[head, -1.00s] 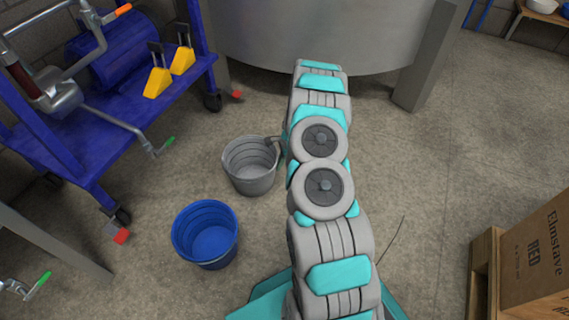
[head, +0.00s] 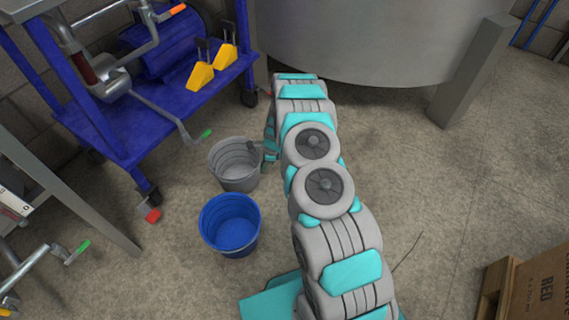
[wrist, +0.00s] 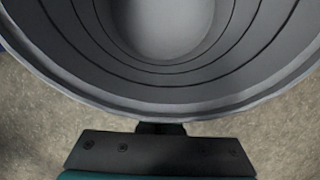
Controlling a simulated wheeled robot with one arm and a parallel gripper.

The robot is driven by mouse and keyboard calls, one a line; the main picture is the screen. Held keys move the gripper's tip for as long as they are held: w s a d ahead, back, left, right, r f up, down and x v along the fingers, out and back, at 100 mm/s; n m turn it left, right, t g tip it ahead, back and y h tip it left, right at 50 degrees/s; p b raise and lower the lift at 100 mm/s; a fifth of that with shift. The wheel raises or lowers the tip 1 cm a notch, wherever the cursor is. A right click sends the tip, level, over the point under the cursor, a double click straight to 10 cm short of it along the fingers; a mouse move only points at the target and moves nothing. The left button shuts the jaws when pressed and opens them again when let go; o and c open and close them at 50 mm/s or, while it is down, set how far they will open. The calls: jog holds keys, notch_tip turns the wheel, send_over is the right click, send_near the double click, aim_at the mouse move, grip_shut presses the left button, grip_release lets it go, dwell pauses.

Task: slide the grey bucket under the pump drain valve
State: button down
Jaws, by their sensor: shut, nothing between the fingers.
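The grey bucket (head: 236,168) stands upright on the floor beside the blue cart. It looks empty. In the wrist view its near rim (wrist: 160,110) fills the upper part. My gripper (head: 264,148) is shut and empty at the bucket's right side. In the wrist view its dark fingertips (wrist: 160,128) are at the near outer wall, apparently touching it.
A blue bucket (head: 230,226) stands close in front of the grey one. The blue cart (head: 150,118) has a caster (head: 150,200) nearby. Another green-handled valve (head: 72,252) is at lower left. A big steel tank (head: 380,40) stands behind. A carton (head: 540,290) is at lower right.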

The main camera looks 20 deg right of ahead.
jog(key=w+a+p, duration=0.1)
jog(key=a, duration=0.3)
jog(key=w+a+p, duration=0.1)
jog(key=w+a, duration=0.1)
jog(key=a, duration=0.3)
jog(key=w+a, duration=0.1)
jog(key=a, duration=0.4)
jog(key=shift+w+a+p, duration=0.2)
jog(key=shift+w+p, duration=0.05)
jog(key=shift+p, duration=0.15)
